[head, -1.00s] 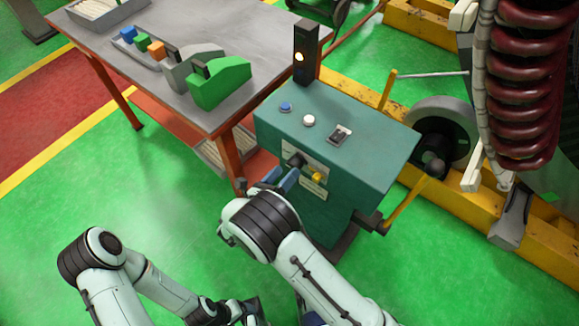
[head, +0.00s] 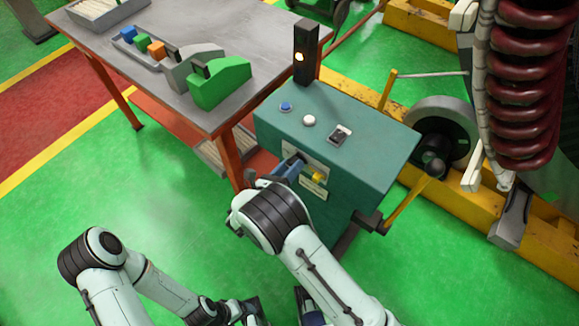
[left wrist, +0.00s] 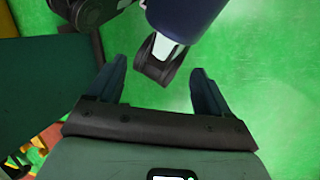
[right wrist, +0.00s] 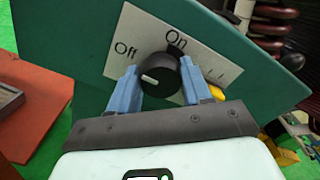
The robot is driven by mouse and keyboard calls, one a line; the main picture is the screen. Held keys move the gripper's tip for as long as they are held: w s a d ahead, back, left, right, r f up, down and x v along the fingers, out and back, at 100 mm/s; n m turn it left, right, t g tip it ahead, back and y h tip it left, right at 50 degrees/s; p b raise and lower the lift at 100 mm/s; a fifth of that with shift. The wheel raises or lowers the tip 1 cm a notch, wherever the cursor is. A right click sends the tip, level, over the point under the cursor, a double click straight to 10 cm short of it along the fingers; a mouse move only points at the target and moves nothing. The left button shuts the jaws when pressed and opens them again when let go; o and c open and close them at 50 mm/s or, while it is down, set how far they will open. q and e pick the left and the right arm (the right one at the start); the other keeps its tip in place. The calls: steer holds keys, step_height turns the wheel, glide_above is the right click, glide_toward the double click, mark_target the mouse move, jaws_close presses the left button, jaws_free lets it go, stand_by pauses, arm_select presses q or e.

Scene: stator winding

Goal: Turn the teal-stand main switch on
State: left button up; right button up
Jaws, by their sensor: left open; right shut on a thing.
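The teal stand (head: 345,130) has a black main switch knob on its front face. The right wrist view shows this knob (right wrist: 165,76) on a pale plate (right wrist: 200,68) marked Off at its left and On above. A white mark on the knob sits toward its lower left. My right gripper (right wrist: 160,68) has its blue fingers shut on the knob, one on each side; it also shows at the stand's front in the head view (head: 288,168). My left gripper (left wrist: 158,68) is open and empty over the green floor, low in the head view.
A blue button (head: 286,106), a white button (head: 309,120) and a small rocker (head: 341,135) are on the stand's top. A dark post with a lit lamp (head: 299,57) rises behind. A yellow part (right wrist: 217,93) sits beside the right finger. A workbench (head: 170,85) stands at left.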

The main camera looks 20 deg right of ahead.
steer(key=shift+m, duration=0.3)
arm_select(q)
steer(key=shift+t, duration=0.5)
steer(key=shift+w+f+b, duration=0.35)
steer(key=shift+f+b, duration=0.45)
steer(key=shift+b, duration=0.15)
steer(key=shift+w+f+b, duration=0.3)
steer(key=shift+f+b, duration=0.45)
steer(key=shift+b, duration=0.25)
steer(key=shift+w+f+b, duration=0.35)
steer(key=shift+f+b, duration=0.45)
steer(key=shift+b, duration=0.15)
arm_select(e)
steer(key=shift+s+d+f+m, duration=0.1)
steer(key=shift+s+m, duration=0.05)
steer(key=shift+m, duration=4.15)
steer(key=shift+s+d+f+m, duration=0.1)
steer(key=shift+s+m, duration=0.05)
steer(key=shift+m, duration=4.15)
steer(key=o, duration=1.1)
steer(key=shift+r, duration=0.1)
steer(key=shift+c, duration=0.2)
arm_select(q)
steer(key=shift+s+r+p, duration=0.1)
steer(key=shift+r+p, duration=0.15)
steer(key=shift+p, duration=0.05)
arm_select(e)
steer(key=v, duration=1.3)
steer(key=shift+s+a, duration=0.15)
steer(key=shift+a, duration=0.05)
